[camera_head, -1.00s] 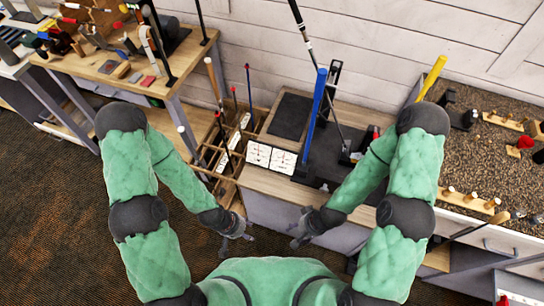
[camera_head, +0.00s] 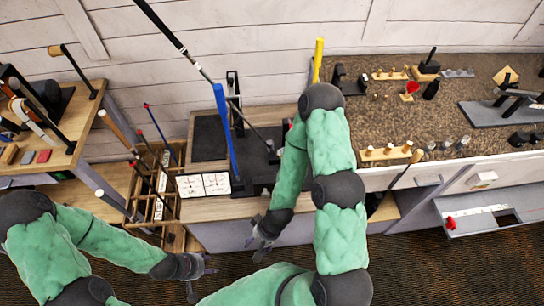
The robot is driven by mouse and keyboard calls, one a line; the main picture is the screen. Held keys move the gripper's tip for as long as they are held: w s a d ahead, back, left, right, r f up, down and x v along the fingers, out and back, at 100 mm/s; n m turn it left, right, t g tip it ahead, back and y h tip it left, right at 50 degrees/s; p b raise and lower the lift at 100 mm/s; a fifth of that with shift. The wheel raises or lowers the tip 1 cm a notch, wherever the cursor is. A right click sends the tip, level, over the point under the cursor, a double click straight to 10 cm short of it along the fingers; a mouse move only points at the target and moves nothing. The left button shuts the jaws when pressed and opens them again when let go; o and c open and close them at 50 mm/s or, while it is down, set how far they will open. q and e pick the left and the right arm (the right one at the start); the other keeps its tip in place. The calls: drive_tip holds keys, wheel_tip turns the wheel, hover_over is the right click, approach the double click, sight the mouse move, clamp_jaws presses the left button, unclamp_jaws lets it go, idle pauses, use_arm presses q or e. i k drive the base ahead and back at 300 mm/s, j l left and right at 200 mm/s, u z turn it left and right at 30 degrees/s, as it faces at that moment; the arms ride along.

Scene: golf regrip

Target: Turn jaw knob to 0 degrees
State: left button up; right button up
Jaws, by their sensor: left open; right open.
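A golf club (camera_head: 185,50) with a dark grip slants down to dark clamp-like hardware (camera_head: 272,157) on the middle bench. A small red part (camera_head: 287,124) shows behind this hardware, partly hidden by my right arm. I cannot tell which part is the jaw knob or read its angle. My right gripper (camera_head: 255,243) is open and empty in front of the middle bench's front edge, below the hardware. My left gripper (camera_head: 203,280) is open and empty, lower and to the left, over the floor in front of the bench.
The speckled right bench (camera_head: 375,125) carries wooden pegs and tools. A cluttered wooden table (camera_head: 85,120) is at far left.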

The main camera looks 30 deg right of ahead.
sight(266, 195)
drive_tip(key=j+z, duration=0.7)
drive_tip(key=i+l, duration=0.05)
